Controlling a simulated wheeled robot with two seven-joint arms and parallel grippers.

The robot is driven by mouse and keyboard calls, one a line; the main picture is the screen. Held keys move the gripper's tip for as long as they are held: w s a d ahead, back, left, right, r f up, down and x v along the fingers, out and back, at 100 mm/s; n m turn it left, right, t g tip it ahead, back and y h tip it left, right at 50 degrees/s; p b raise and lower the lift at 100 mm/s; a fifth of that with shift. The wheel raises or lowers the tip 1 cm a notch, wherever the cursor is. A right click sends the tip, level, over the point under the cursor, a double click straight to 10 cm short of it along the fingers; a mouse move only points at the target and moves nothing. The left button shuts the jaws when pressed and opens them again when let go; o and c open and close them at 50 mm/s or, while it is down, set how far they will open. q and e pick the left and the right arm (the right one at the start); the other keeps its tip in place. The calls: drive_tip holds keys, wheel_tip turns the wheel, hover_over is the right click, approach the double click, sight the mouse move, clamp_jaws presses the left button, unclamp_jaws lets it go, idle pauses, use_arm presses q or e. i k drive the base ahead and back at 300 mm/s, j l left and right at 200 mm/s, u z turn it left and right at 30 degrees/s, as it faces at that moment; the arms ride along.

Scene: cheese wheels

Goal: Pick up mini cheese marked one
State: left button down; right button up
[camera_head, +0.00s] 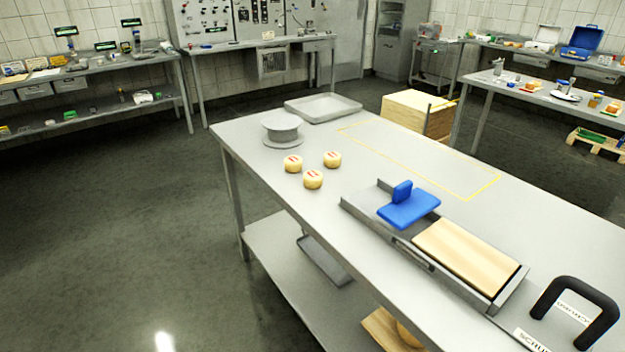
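Three small round cheeses stand close together on the metal table (375,165), near its left edge. One cheese (293,164) is at the left, one cheese (332,160) is at the right and a little farther back, and one cheese (313,179) is nearest. Each is pale yellow with red marks on top. The marks are too small to read for certain. Neither of my grippers shows in the head view.
A grey round stand (282,129) and a shallow grey tray (323,107) are behind the cheeses. To the right are a metal frame with a blue-handled block (408,208) and wooden board (465,252), and a black handle (580,300). A yellow outline marks clear tabletop.

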sight(312, 178)
drive_tip(key=i+j+z, duration=0.25)
drive_tip(key=j, duration=0.4)
drive_tip(key=i+j+z, duration=0.25)
drive_tip(key=i+j, duration=0.15)
drive_tip(key=j, duration=0.35)
